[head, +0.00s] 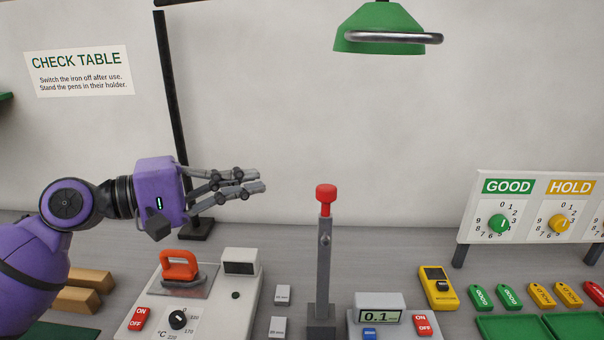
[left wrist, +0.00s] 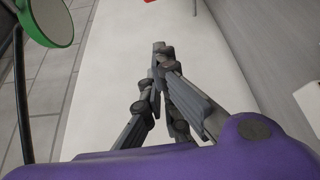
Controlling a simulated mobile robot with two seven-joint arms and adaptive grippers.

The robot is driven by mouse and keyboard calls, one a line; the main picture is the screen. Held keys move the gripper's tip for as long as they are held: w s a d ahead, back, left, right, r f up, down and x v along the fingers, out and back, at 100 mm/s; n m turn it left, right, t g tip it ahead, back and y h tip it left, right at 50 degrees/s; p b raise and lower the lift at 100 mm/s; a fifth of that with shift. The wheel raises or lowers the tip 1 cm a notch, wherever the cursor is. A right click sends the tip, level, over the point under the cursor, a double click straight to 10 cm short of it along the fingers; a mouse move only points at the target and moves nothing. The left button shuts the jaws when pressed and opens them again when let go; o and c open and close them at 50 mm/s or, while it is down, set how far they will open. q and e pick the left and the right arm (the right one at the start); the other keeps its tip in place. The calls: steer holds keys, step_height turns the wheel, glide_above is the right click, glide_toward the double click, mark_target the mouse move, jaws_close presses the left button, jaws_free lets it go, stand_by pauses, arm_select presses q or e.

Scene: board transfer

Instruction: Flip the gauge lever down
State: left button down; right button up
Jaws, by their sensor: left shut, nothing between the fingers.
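The gauge lever (head: 325,262) is a grey upright bar with a red knob (head: 326,193) on top, standing on a dark base in the middle of the head view. It points straight up. My left gripper (head: 260,181) is shut and empty, left of the red knob at about its height in the picture, with a visible gap between them. Its fingers also show closed together in the left wrist view (left wrist: 160,50). A small red patch at the top edge there may be the knob, but it is mostly cut off. My right gripper is not in view.
An iron station with an orange-handled iron (head: 180,266) stands below my left gripper. A meter reading 0.1 (head: 378,316) is right of the lever base. A green lamp (head: 380,30) hangs above. A GOOD/HOLD dial board (head: 527,183) and several tags stand at right.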

arm_select(q)
steer(key=d+p, duration=0.3)
steer(key=d, duration=0.6)
steer(key=shift+w+d, duration=0.25)
steer(key=shift+w, duration=0.15)
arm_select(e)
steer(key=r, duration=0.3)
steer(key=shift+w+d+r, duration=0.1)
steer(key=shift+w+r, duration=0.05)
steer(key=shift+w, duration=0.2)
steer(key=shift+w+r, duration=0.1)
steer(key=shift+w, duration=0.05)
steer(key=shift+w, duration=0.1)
